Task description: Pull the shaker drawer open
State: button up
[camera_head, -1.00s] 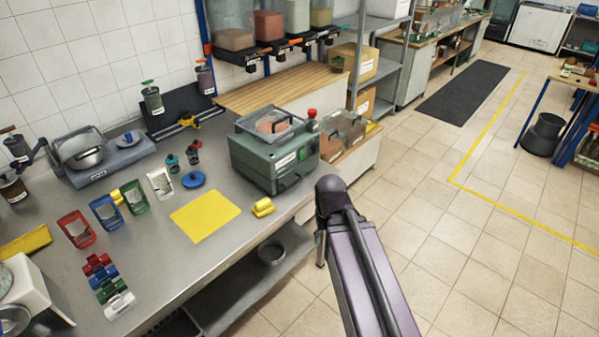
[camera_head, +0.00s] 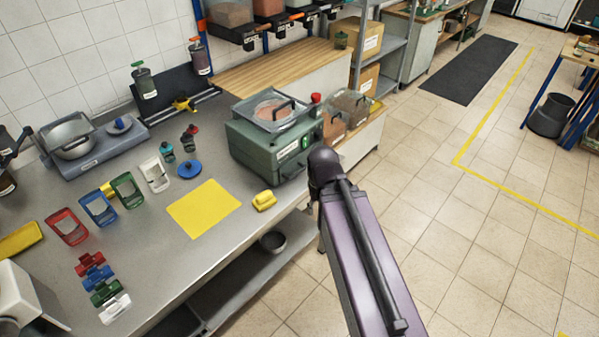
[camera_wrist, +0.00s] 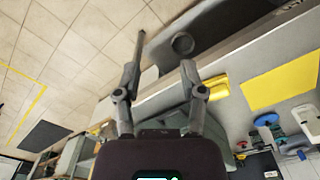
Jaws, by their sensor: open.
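The shaker is a grey-green box (camera_head: 252,152) on the near right edge of the steel bench in the head view, with a clear lidded tray (camera_head: 272,112) on top and a red knob (camera_head: 316,98). Its front has a white label and a dark handle (camera_head: 291,174) low down; the drawer looks shut. My arm's dark joint overlaps the shaker's right front corner there, and my gripper is hidden. In the wrist view my gripper (camera_wrist: 162,70) is open with nothing between its fingers. The bench edge passes behind the fingers; I cannot make out the handle there.
A yellow sponge (camera_head: 264,200) and yellow mat (camera_head: 204,208) lie left of the shaker. Clear bins (camera_head: 347,112) stand behind it to the right. A dark bowl (camera_head: 272,242) sits on the shelf below the bench; it also shows in the wrist view (camera_wrist: 183,43). Open tiled floor lies to the right.

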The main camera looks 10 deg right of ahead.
jog(key=shift+a, duration=0.1)
jog(key=m+t+y+b, duration=0.75)
jog(key=y+b, duration=0.65)
jog(key=b, duration=1.3)
send_near(297, 173)
jog(key=f+v, duration=0.1)
jog(key=v, duration=0.3)
jog(key=shift+w+r+n+t, duration=0.15)
jog(key=shift+n+t, duration=0.1)
jog(key=shift+t, duration=0.1)
jog(key=b+x, duration=0.2)
jog(key=x, duration=1.2)
jog(key=shift+b, duration=0.35)
